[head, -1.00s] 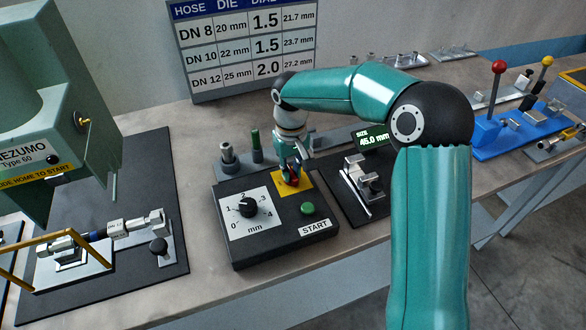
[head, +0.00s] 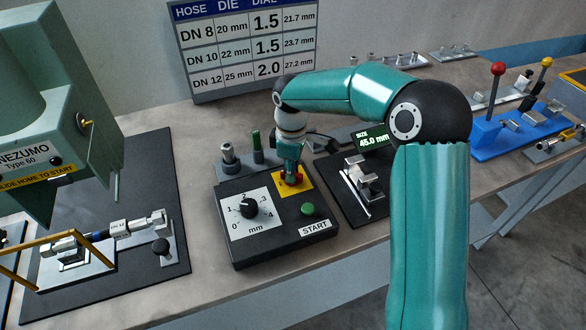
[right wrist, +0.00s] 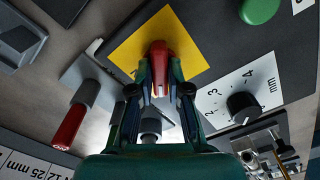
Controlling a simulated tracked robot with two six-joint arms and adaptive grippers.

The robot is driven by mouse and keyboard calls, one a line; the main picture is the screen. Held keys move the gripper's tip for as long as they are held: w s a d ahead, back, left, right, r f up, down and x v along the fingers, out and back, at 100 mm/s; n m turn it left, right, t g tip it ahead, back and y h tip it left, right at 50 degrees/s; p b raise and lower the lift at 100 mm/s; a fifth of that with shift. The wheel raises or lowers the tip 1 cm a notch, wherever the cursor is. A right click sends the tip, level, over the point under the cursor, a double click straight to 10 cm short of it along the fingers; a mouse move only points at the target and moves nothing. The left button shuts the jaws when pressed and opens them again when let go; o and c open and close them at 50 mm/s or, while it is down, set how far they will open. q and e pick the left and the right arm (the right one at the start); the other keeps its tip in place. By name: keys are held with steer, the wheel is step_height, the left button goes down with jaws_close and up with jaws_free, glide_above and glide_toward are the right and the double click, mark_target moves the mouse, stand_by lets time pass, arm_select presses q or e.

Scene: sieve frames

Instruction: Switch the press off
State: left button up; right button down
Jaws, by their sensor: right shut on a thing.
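The press's control box (head: 275,245) is black and stands on the bench in the head view. A red switch knob (head: 299,183) sits on its yellow plate (head: 306,185), and it also shows in the right wrist view (right wrist: 159,50). My right gripper (head: 291,178) points down on the knob from above. In the right wrist view its fingers (right wrist: 160,90) are closed around the knob's near end. A green button (head: 308,209) marked START and a black dial (head: 249,208) are on the same box. The green press (head: 40,110) stands at the left. My left gripper is not in view.
A display (head: 372,140) reading 45.0 mm and a metal gauge stand (head: 362,180) are to the right. A hose with fittings (head: 110,232) lies by the press.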

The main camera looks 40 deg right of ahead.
steer(key=n, duration=0.3)
steer(key=shift+r+n, duration=0.1)
steer(key=shift+n, duration=0.3)
steer(key=shift+n+p, duration=0.55)
steer(key=shift+n, duration=1.15)
steer(key=c, duration=1.1)
jaws_free()
step_height(320, 180, up, 12)
steer(key=shift+f, duration=0.1)
